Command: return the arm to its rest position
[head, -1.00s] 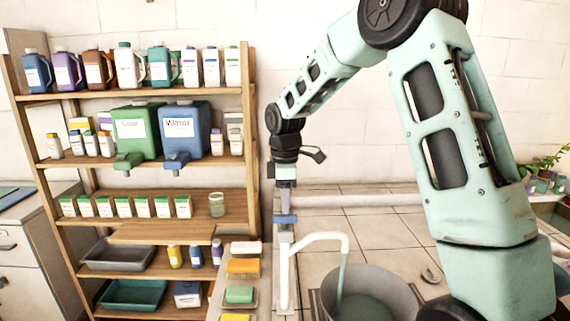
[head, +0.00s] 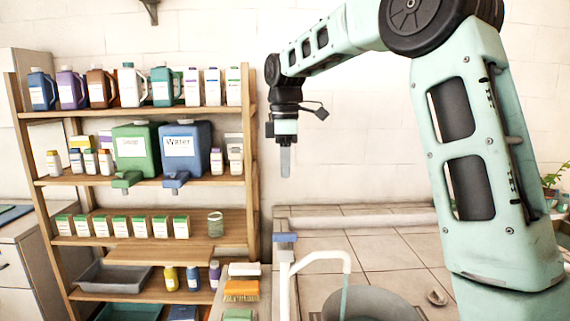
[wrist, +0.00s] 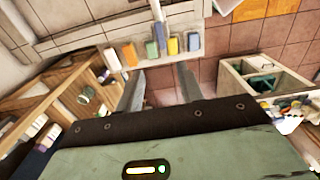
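My arm is raised over the right of the head view, bent at the elbow, with its forearm reaching left. My gripper (head: 285,172) hangs down from its end, in front of the white wall. In the wrist view its two fingers (wrist: 160,90) stand apart with nothing between them, so it is open and empty.
A wooden shelf (head: 250,150) at the left holds jugs, a green dispenser (head: 137,148), a blue dispenser (head: 186,148) and small boxes. A grey basin (head: 372,300) stands under the tap. Sponges lie beside it on a ledge. A plant (head: 556,176) is at the far right. Wall space around the gripper is free.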

